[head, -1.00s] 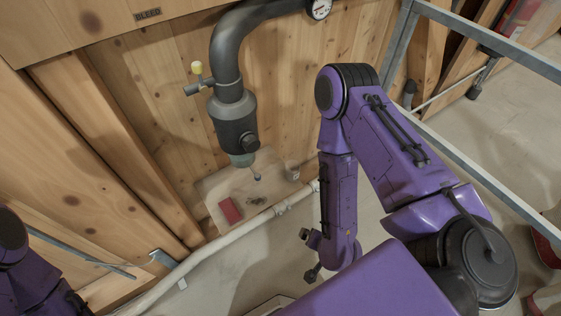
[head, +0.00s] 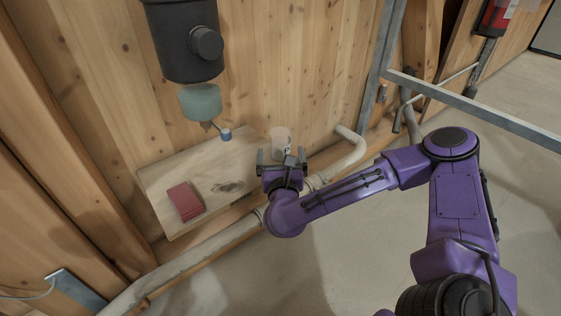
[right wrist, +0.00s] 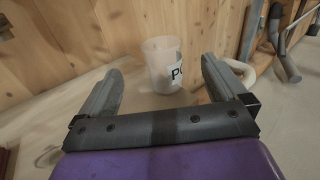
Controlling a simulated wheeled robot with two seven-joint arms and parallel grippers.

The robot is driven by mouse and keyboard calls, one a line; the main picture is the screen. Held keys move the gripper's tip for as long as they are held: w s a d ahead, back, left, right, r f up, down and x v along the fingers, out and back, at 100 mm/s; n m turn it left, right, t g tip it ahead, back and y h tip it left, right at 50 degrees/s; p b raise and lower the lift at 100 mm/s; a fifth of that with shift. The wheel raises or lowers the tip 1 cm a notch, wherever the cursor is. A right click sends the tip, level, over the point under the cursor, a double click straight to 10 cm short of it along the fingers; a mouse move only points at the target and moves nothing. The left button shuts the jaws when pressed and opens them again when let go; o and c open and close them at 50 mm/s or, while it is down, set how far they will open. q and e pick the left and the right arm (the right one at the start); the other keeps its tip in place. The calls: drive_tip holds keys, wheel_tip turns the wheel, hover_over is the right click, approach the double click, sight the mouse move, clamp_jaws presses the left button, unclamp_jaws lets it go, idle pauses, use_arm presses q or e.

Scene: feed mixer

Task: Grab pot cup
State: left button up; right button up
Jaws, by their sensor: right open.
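The pot cup (head: 280,142) is a pale, translucent cup with dark lettering. It stands upright at the right end of a small wooden shelf (head: 160,187) on the wall. It also shows in the right wrist view (right wrist: 163,66), with part of its lettering visible. My right gripper (head: 281,157) is open just in front of the cup. In the right wrist view the fingers (right wrist: 164,76) are spread to either side, with the cup between and beyond their tips. No contact shows. My left gripper is not in view.
A red box or book (head: 186,201) lies on the shelf's left part. A dark cylinder (head: 185,40) with a green lower end (head: 201,102) and a small blue knob (head: 226,134) hangs above the shelf. A pale pipe (head: 230,237) runs below. A grey rail (head: 480,110) crosses at right.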

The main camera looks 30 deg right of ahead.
sight(281, 144)
drive_tip(key=x, duration=0.4)
drive_tip(key=shift+w+d+b, duration=0.1)
drive_tip(key=shift+b, duration=0.25)
drive_tip(key=b+x, duration=0.1)
drive_tip(key=x, duration=0.1)
drive_tip(key=f+b+x, duration=0.1)
drive_tip(key=x, duration=0.2)
drive_tip(key=shift+d+r, duration=0.1)
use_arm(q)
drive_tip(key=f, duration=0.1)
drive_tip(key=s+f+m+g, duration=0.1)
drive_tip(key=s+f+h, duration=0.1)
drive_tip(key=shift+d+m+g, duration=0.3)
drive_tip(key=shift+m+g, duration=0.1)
use_arm(e)
drive_tip(key=c, duration=1)
